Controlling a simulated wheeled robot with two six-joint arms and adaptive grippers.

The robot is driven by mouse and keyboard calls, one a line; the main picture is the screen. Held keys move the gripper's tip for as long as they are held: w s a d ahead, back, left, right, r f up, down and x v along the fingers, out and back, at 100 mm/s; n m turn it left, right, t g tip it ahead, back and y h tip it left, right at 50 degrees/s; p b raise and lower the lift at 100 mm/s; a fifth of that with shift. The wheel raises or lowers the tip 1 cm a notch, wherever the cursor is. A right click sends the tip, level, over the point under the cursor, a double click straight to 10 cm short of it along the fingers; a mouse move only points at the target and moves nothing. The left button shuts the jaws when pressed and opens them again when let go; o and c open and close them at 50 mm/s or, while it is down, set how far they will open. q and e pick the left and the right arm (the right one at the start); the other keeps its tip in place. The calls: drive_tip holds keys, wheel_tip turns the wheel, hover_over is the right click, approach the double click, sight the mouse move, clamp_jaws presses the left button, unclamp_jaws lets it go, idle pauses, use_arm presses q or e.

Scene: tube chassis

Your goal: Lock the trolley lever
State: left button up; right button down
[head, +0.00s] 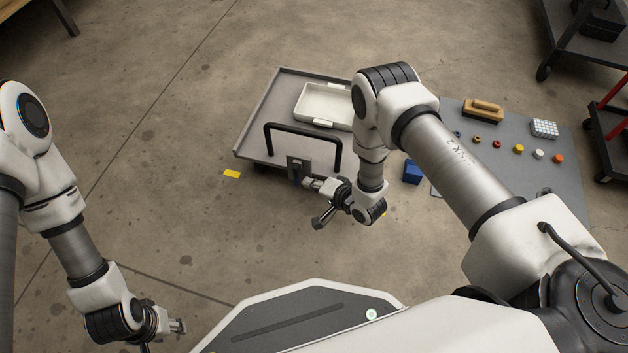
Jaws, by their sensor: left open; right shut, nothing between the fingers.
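The trolley (246,139) is a low grey flat deck with a black hoop handle (292,126) at its near edge. A dark upright plate (294,168) is fixed at the foot of this handle. My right gripper (311,184) is shut with nothing in it, right beside the plate; I cannot tell if it touches. A short dark bar (323,217) shows just below the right gripper; I cannot tell whether it is the lever. My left gripper (171,335) is open and empty at the bottom left, far from the trolley.
A white tray (318,101) lies on the trolley deck, partly behind my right arm. A blue box (412,172) is right of the trolley. A grey mat (560,185) holds a wooden block (482,110) and several small parts. Dark carts stand at the far right. The left floor is clear.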

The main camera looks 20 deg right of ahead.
drive_tip(key=shift+w+a+f, duration=0.15)
drive_tip(key=shift+a+f, duration=0.05)
drive_tip(key=shift+a, duration=0.05)
idle(0.5)
drive_tip(key=v, duration=1.2)
